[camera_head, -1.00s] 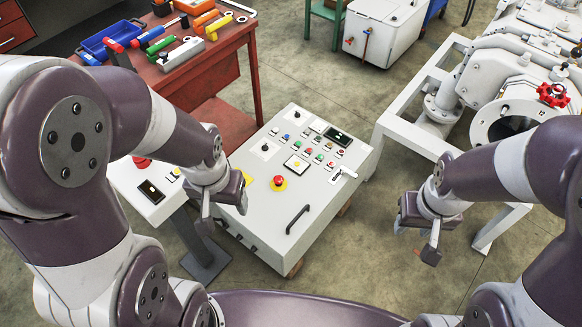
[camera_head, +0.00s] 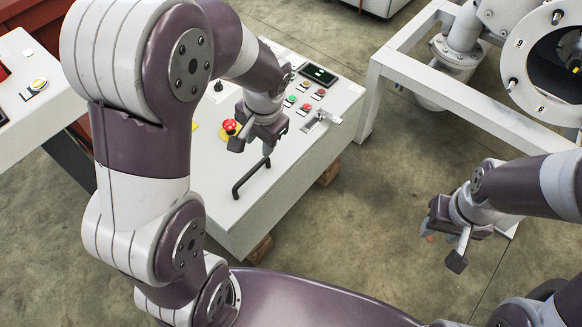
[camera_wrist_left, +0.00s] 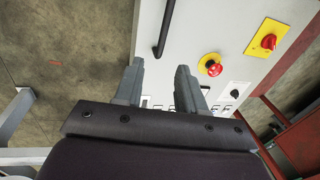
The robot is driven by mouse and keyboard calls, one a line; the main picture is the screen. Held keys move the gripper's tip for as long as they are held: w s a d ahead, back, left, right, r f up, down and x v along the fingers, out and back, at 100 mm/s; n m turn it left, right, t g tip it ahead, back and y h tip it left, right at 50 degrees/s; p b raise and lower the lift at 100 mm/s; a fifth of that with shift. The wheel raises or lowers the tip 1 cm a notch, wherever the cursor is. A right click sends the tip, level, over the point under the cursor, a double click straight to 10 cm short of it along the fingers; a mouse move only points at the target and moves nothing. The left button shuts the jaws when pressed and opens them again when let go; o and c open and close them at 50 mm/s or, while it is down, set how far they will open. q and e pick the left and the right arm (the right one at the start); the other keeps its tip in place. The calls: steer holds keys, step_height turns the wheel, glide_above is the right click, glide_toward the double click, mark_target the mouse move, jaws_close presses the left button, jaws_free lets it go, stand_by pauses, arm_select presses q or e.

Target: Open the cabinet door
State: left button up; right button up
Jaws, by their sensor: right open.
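The cabinet (camera_head: 300,155) is a light grey box with buttons on its top face. A black bar handle (camera_head: 251,178) is fixed near its front edge, and a silver latch lever (camera_head: 322,119) lies near its right edge. My left gripper (camera_head: 252,147) is over the cabinet face, just beyond the handle in the head view, and holds nothing. In the left wrist view its two fingers (camera_wrist_left: 158,85) are apart, with the handle (camera_wrist_left: 165,28) ahead and not between them. My right gripper (camera_head: 443,249) is open and empty above the floor, right of the cabinet.
A red emergency button (camera_head: 230,127) on the cabinet face is close to my left gripper. A white metal frame (camera_head: 455,100) with machinery stands at the right. A separate grey panel (camera_head: 35,75) stands at the left. Floor (camera_head: 370,215) between cabinet and right gripper is clear.

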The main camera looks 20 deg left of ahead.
mark_target(254, 169)
arm_select(q)
steer(key=f+b, duration=0.2)
steer(key=f, duration=0.2)
steer(key=a+f+b, duration=0.1)
steer(key=f+b, duration=0.1)
steer(key=f, duration=0.1)
steer(key=a+f+b, duration=0.1)
steer(key=f+b, duration=0.2)
steer(key=f, duration=0.1)
steer(key=shift+w+a+f, duration=0.25)
steer(key=shift+w+f, duration=0.1)
steer(key=shift+w, duration=0.05)
steer(key=shift+c, duration=0.4)
jaws_close()
steer(key=shift+r, duration=0.15)
